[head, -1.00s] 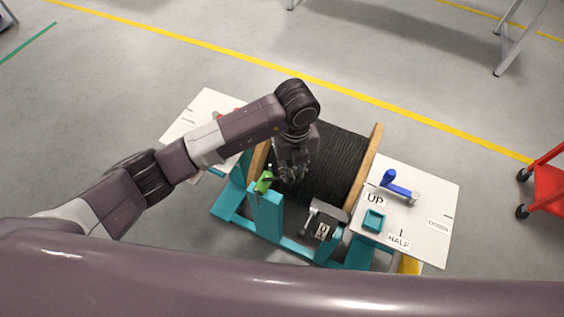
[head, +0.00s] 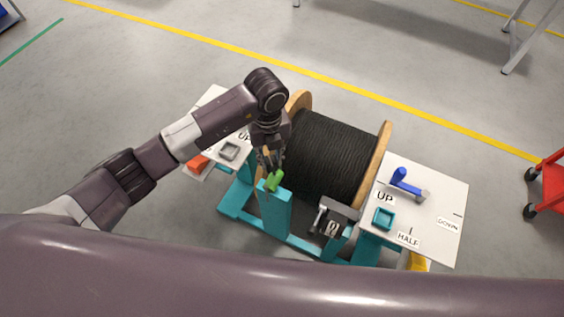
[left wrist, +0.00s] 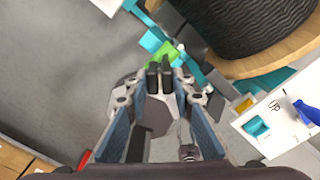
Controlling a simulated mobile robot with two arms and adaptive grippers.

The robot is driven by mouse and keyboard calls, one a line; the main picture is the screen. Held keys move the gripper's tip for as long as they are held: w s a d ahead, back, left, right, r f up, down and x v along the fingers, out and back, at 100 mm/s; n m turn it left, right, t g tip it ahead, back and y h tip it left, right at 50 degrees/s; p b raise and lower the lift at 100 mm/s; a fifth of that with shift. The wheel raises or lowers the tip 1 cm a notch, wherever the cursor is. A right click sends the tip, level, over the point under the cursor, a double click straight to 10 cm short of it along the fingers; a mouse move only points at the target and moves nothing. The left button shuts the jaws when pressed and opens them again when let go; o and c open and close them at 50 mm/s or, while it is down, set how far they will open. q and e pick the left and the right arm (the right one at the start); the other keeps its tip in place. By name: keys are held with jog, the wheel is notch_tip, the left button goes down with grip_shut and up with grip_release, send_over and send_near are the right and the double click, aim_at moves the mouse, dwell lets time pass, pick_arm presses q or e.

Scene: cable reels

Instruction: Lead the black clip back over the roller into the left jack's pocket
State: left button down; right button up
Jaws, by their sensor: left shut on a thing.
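My left gripper (head: 268,162) is shut, by the left flange of the cable reel, just above a green piece (head: 274,181) on the teal front post (head: 274,212). In the left wrist view its dark fingertips (left wrist: 160,75) are close together. The black clip is between them, too dark and small to make out clearly. A grey square pocket (head: 229,151) sits on the left jack's white board, left of the gripper and apart from it. I cannot pick out the roller with certainty; a grey metal part (head: 335,211) stands at the front of the stand. My right gripper is not in view.
The reel (head: 330,155) of black cable has wooden flanges. The right white board (head: 440,207) carries a blue-handled lever (head: 400,180), a teal pocket (head: 384,218) and the labels UP, HALF and DOWN. An orange-red part (head: 197,163) is at the left board. A red cart stands far right.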

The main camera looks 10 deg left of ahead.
pick_arm(q)
jog(key=w+a, duration=0.2)
jog(key=a, duration=0.4)
jog(key=shift+w+a+b, duration=0.2)
jog(key=shift+a+b, duration=0.05)
jog(key=shift+b, duration=0.15)
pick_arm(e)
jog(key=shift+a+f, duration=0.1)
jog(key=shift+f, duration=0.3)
